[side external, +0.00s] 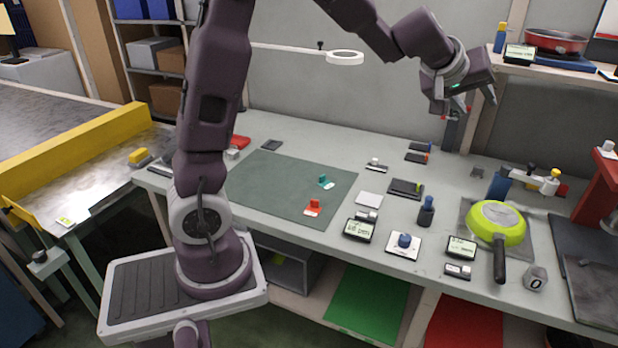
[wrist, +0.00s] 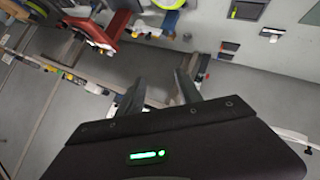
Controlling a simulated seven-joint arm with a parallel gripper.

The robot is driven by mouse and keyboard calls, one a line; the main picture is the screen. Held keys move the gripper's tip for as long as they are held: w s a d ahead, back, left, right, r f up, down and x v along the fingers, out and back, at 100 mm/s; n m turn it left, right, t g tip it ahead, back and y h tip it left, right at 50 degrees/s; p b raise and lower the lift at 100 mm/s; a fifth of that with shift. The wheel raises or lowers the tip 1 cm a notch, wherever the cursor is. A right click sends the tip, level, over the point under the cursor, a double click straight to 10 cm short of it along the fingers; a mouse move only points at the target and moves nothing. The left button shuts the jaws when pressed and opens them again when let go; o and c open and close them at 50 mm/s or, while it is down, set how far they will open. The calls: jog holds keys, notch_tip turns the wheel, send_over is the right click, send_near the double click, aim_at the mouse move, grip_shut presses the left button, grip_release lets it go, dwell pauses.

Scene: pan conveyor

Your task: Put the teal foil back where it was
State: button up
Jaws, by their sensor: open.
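A small teal piece (side external: 324,182) with a pale base sits on the dark green mat (side external: 270,180) in the side external view. I cannot tell for sure whether it is the teal foil. A similar orange-red piece (side external: 314,205) sits nearer the mat's front edge. My gripper (side external: 475,102) is raised above the back right of the bench, well away from the mat. In the wrist view its two fingers (wrist: 162,90) are apart with nothing between them. No teal thing is clear in the wrist view.
A lime green pan (side external: 496,221) rests at the right of the bench (side external: 340,150). Small displays, a blue knob (side external: 404,240) and a dark bottle (side external: 427,210) stand between mat and pan. A shelf with a red pan (side external: 556,40) is close right of my gripper. A ring lamp (side external: 345,58) overhangs the bench.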

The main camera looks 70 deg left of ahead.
jog(key=s+d+r+m+g+h, duration=0.1)
jog(key=s+d+r+m+h, duration=0.1)
jog(key=s+d+m, duration=0.5)
jog(key=s+d+r+g+h, duration=0.15)
jog(key=s+d, duration=0.25)
jog(key=s, duration=0.7)
jog(key=s+a+f+m+g, duration=0.1)
jog(key=s+f, duration=0.2)
jog(key=s, duration=0.6)
jog(key=s+a+f+m+g+y, duration=0.1)
jog(key=s+f, duration=0.3)
jog(key=s, duration=0.6)
jog(key=shift+s+f+m, duration=0.2)
jog(key=shift+m, duration=0.6)
jog(key=shift+a+g, duration=0.1)
jog(key=shift+g, duration=0.15)
